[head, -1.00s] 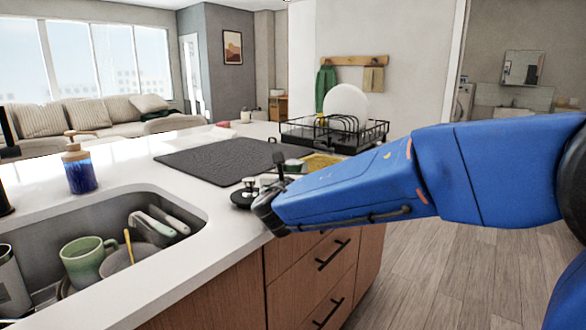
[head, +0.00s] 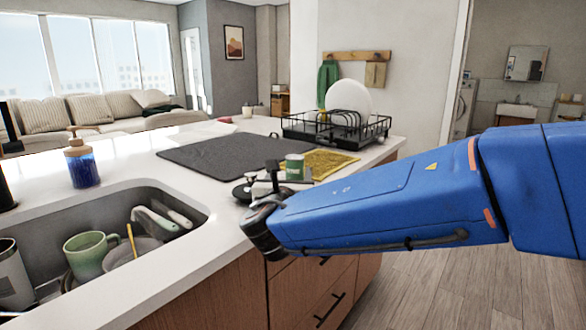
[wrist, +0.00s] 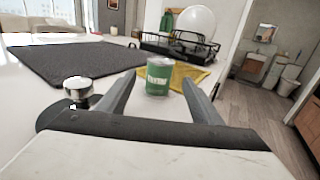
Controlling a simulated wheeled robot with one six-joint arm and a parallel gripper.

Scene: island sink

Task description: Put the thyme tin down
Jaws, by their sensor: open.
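The thyme tin (head: 294,168) is a small green can with a pale top. It stands upright on the counter, by the near edge of a yellow cloth. In the wrist view the tin (wrist: 159,77) shows its label and sits beyond and between the fingertips. My gripper (wrist: 155,80) is open, with a finger on each side of the view and nothing held. In the head view my blue arm comes in from the right and hides part of the gripper and the counter edge.
The yellow cloth (head: 330,163), dark mat (head: 215,155) and dish rack (head: 335,130) with a white plate (head: 352,97) lie beyond. The sink (head: 110,210) with dishes is at left.

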